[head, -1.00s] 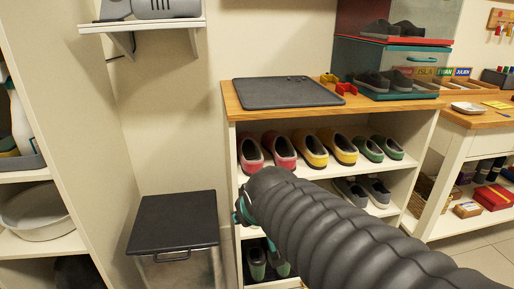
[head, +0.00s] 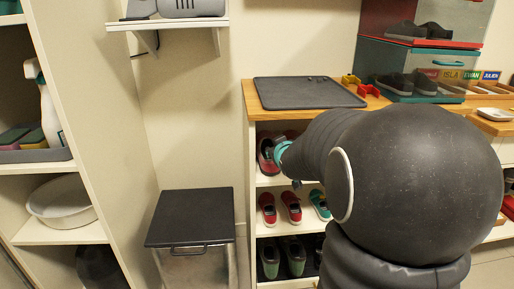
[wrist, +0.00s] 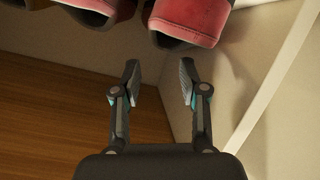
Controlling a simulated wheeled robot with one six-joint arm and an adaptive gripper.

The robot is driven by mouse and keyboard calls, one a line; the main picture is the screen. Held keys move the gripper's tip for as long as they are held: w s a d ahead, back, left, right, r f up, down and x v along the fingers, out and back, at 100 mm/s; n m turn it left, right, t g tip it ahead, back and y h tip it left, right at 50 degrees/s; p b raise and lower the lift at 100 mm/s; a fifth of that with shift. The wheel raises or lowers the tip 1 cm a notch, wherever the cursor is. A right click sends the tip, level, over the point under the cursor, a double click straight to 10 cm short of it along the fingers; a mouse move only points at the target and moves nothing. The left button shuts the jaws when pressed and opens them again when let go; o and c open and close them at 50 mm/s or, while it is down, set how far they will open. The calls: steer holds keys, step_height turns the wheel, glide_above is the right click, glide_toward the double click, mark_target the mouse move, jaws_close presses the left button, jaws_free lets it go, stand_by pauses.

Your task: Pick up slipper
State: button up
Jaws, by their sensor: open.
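A red slipper (head: 266,155) is on the upper shelf of the cubby in the head view, at its left end, partly hidden by my arm. In the wrist view a red slipper (wrist: 190,18) is at the top edge, just beyond my gripper's fingertips. A second red one (wrist: 92,10) is to its left, cut off by the frame. My gripper (wrist: 160,78) is open, with nothing between its fingers. No contact with a slipper shows. In the head view my gripper is mostly hidden behind my arm, beside the upper-shelf slipper.
The cubby's white side panel (wrist: 285,85) is close on the right in the wrist view. Smaller red shoes (head: 291,206) and a teal one (head: 320,204) sit on the middle shelf. Dark green shoes (head: 270,260) are below. A black-lidded bin (head: 190,217) stands left of the cubby.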

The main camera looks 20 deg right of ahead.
mark_target(267, 146)
steer(key=x, duration=0.3)
steer(key=shift+w, duration=0.2)
steer(key=shift+d+p+x, duration=0.15)
steer(key=shift+p+x, duration=0.05)
steer(key=shift+x, duration=1.15)
steer(key=shift+d+p+x, duration=0.15)
steer(key=shift+d+x, duration=0.05)
steer(key=shift+x, duration=1.1)
steer(key=shift+s+f, duration=0.2)
jaws_close()
